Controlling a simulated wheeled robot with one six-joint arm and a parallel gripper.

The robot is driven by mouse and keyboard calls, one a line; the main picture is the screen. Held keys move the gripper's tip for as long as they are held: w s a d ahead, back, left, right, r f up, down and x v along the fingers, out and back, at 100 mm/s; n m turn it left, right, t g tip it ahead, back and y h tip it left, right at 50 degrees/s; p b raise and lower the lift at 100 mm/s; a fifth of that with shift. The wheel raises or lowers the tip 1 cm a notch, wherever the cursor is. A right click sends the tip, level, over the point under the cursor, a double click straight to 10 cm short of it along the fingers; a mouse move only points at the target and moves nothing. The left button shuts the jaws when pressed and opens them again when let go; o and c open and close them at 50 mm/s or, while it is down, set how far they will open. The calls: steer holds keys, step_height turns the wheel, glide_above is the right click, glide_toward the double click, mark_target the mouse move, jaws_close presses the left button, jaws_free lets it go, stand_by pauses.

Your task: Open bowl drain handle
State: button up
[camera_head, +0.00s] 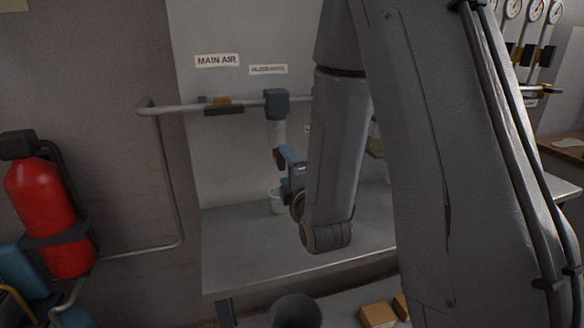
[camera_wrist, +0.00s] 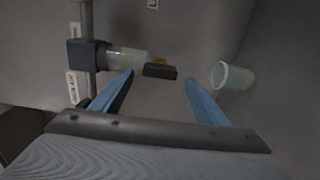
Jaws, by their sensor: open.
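The filter bowl (camera_head: 277,133) is a clear cylinder hanging under a dark grey head (camera_head: 276,98) on the air pipe. In the wrist view the bowl (camera_wrist: 127,58) lies sideways, and the drain handle (camera_wrist: 160,72), a dark bar with a yellowish part beside it, is at its end. My gripper (camera_wrist: 159,78) has two blue fingers spread apart, one on each side of the handle in that view. I cannot tell whether they touch it. In the head view my gripper (camera_head: 286,155) is just below the bowl and partly hides the drain area.
A translucent cup (camera_head: 277,201) stands on the grey bench (camera_head: 240,240) below the bowl; it also shows in the wrist view (camera_wrist: 232,76). Another dark handle (camera_head: 224,110) is on the pipe, left of the filter. A red extinguisher (camera_head: 48,205) stands at the left.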

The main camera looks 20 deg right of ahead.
steer(key=shift+s+p, duration=2.1)
steer(key=shift+p, duration=1.05)
steer(key=s+f+m+g+b, duration=0.2)
steer(key=s+f+m+g, duration=0.1)
steer(key=f+m+g, duration=0.55)
steer(key=s+r+m+g+b, duration=0.1)
steer(key=s+m+g, duration=0.7)
steer(key=s, duration=0.8)
steer(key=shift+s+m+b, duration=0.25)
steer(key=shift+m+b, duration=0.05)
steer(key=shift+m, duration=0.55)
